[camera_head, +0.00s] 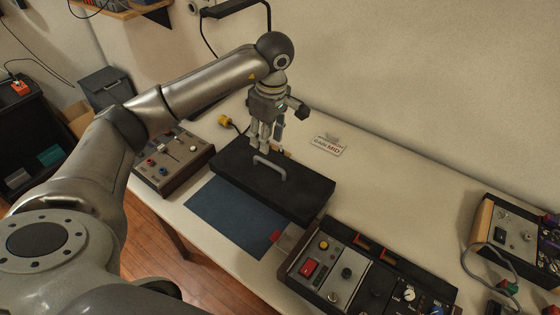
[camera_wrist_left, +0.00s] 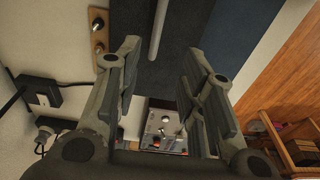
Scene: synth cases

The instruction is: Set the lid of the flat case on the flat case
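A flat black slab with a grey arched handle (camera_head: 270,168) on top lies over the table and the blue mat. I take this slab (camera_head: 296,188) for the lid of the flat case; whether the case is under it I cannot tell. My left gripper (camera_head: 266,148) points down above the slab's back edge, behind the handle. In the left wrist view its two fingers (camera_wrist_left: 160,50) stand apart with nothing between them. The dark slab (camera_wrist_left: 180,35) and a grey bar, likely the handle (camera_wrist_left: 158,28), show beyond the fingertips. My right gripper is not in view.
The blue mat (camera_head: 232,217) lies in front of the slab. A control box (camera_head: 172,160) stands to the left, a larger control panel (camera_head: 345,270) to the right front, and another device (camera_head: 508,238) far right. The table right of the sign is clear.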

